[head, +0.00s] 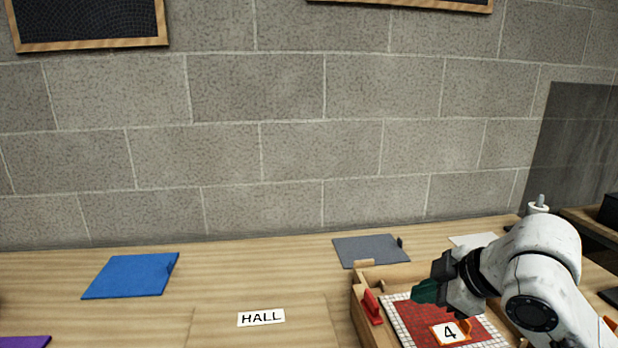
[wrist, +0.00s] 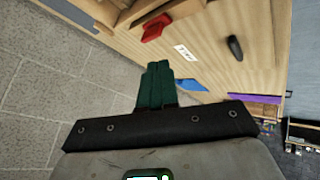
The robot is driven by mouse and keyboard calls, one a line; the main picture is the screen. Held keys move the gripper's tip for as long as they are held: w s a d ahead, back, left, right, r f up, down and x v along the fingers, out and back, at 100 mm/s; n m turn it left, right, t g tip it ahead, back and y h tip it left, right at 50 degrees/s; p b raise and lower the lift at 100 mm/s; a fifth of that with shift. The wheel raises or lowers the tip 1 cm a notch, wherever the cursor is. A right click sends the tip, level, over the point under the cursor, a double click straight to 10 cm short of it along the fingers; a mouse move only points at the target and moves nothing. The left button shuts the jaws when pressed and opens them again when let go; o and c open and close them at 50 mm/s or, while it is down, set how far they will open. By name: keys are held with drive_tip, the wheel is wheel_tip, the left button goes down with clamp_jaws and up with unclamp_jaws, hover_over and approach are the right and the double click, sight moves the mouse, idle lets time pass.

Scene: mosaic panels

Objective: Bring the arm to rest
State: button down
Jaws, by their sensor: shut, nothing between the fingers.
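My gripper (head: 427,291) is at the right in the head view, at the end of my white arm. Its green fingers are together with nothing between them, pointing left. It appears over or near the back left part of a wooden tray (head: 357,312). In the wrist view the closed green fingers (wrist: 155,86) point up the picture, with the table beyond them. My arm hides part of the tray and panel.
A red piece (head: 371,306) is at the tray's left side. A HALL card (head: 261,317), a blue panel (head: 131,275), a grey panel (head: 366,250) and a purple panel (head: 25,342) lie on the table. A white pot (head: 538,208) stands behind my arm. The table's middle has free room.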

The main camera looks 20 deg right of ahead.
drive_tip(key=w+a+f+m+t+y, duration=0.1)
drive_tip(key=a+m, duration=0.1)
drive_tip(key=a, duration=0.2)
drive_tip(key=w+a+f+m+t+y, duration=0.1)
drive_tip(key=w+a+f+m, duration=0.1)
drive_tip(key=a, duration=0.3)
drive_tip(key=s+a+f+m+g, duration=0.1)
drive_tip(key=s+f, duration=0.1)
drive_tip(key=f, duration=0.2)
drive_tip(key=s+a+f+m+g, duration=0.1)
drive_tip(key=s+a+f, duration=0.1)
drive_tip(key=s+f, duration=0.1)
drive_tip(key=s+a+f+m+g, duration=0.1)
drive_tip(key=s+f, duration=0.1)
drive_tip(key=f, duration=0.4)
drive_tip(key=shift+s+a+m+h, duration=0.3)
drive_tip(key=shift+s+m+h, duration=0.1)
drive_tip(key=s+d+f+m+g+h, duration=0.1)
drive_tip(key=s+d+f+g, duration=0.1)
drive_tip(key=s+f, duration=0.5)
drive_tip(key=s+d+f+m+g+h, duration=0.1)
drive_tip(key=s+f, duration=0.6)
drive_tip(key=s, duration=0.7)
drive_tip(key=d+g+h, duration=0.1)
drive_tip(key=d+g, duration=0.1)
drive_tip(key=g, duration=0.1)
drive_tip(key=shift+s+m, duration=0.3)
drive_tip(key=shift+s, duration=0.1)
